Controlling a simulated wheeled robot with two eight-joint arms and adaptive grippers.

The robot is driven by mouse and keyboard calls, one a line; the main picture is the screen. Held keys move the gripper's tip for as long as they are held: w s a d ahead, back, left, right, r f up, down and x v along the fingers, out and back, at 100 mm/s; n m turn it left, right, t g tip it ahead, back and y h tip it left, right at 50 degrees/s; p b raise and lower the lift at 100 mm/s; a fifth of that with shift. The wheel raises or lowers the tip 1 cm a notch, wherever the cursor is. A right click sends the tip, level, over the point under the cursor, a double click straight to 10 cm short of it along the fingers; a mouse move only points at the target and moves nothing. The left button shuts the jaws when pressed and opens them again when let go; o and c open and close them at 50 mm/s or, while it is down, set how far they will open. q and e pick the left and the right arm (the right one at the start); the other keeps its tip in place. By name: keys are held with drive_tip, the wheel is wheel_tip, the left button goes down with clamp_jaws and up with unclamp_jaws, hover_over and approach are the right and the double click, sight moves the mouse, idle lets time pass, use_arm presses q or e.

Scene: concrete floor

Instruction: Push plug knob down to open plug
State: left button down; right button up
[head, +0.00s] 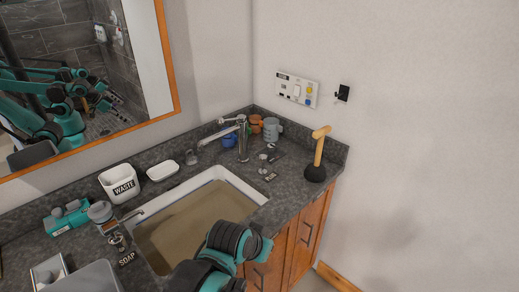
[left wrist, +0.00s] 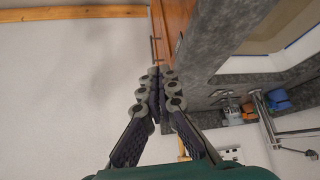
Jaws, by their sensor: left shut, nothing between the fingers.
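In the head view, a small metal knob (head: 263,157) stands on the grey counter right of the faucet (head: 242,138), with a small label (head: 271,177) too small to read in front of it. I take it for the plug knob. The sink (head: 187,222) holds brownish water, and its plug is not visible. In the left wrist view my left gripper (left wrist: 158,78) is shut and empty, near the counter's edge. Its fingers do not show in the head view. My right gripper is not in direct view.
A plunger (head: 315,171) stands upright at the counter's right end. Several cups (head: 272,129) sit behind the knob. A soap pump (head: 118,241), waste bin (head: 120,182) and white dish (head: 162,171) line the counter's left. A wall outlet panel (head: 296,89) is above the cups.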

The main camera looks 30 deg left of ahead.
use_arm(q)
drive_tip(key=w+a+r+m+h+p, duration=0.1)
drive_tip(key=w+a+r+p, duration=0.3)
drive_tip(key=w+r, duration=0.3)
drive_tip(key=w+a+r+m+p, duration=0.1)
drive_tip(key=w+a+r+p, duration=0.35)
drive_tip(key=w, duration=0.45)
drive_tip(key=w+a+r+m+t+h+p, duration=0.1)
drive_tip(key=w+a+p, duration=0.4)
drive_tip(key=w+a, duration=0.6)
drive_tip(key=shift+a+r+t+h, duration=0.15)
drive_tip(key=shift+a+t+h, duration=0.15)
drive_tip(key=shift+a+t, duration=0.3)
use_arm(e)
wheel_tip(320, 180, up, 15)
use_arm(q)
drive_tip(key=b, duration=0.2)
hover_over(265, 156)
drive_tip(key=s+a, duration=0.1)
drive_tip(key=s, duration=0.2)
wheel_tip(265, 156, down, 6)
drive_tip(key=f, duration=0.1)
drive_tip(key=shift+w+a+f+b, duration=0.15)
drive_tip(key=shift+f+b, duration=0.35)
drive_tip(key=shift+f, duration=1.4)
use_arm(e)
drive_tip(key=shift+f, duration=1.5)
